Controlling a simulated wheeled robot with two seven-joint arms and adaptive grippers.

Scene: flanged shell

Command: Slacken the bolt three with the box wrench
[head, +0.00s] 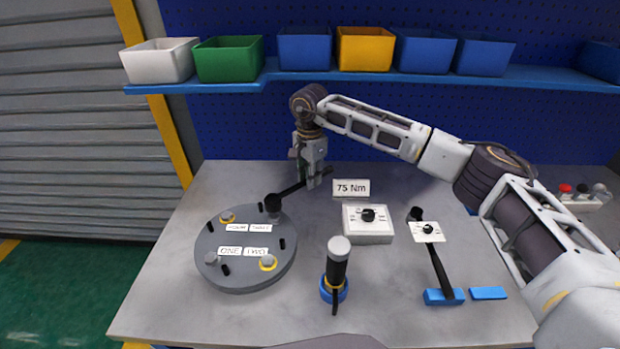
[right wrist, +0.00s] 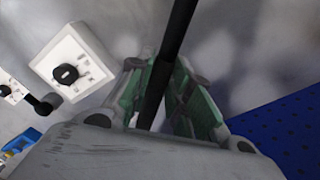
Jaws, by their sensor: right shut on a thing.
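The flanged shell (head: 245,278) is a dark grey disc at the left of the bench, with labels ONE, TWO, THREE and FOUR. The black box wrench (head: 292,191) reaches from the disc's upper right edge to my right gripper. Its ring end is over the bolt by label THREE (head: 261,228); the wrench largely hides that bolt, and I cannot tell how fully it is seated. My right gripper (head: 314,180) points down behind the disc, shut on the wrench handle. In the right wrist view the black handle (right wrist: 160,85) runs between the green-padded fingers. My left gripper is not in view.
A white box with a black knob (head: 367,232) and a 75 Nm sign (head: 351,188) stand right of the wrench. An upright black-handled tool (head: 337,265) and a dial wrench (head: 438,268) on blue rests are nearer. Bins line the shelf (head: 290,77) behind.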

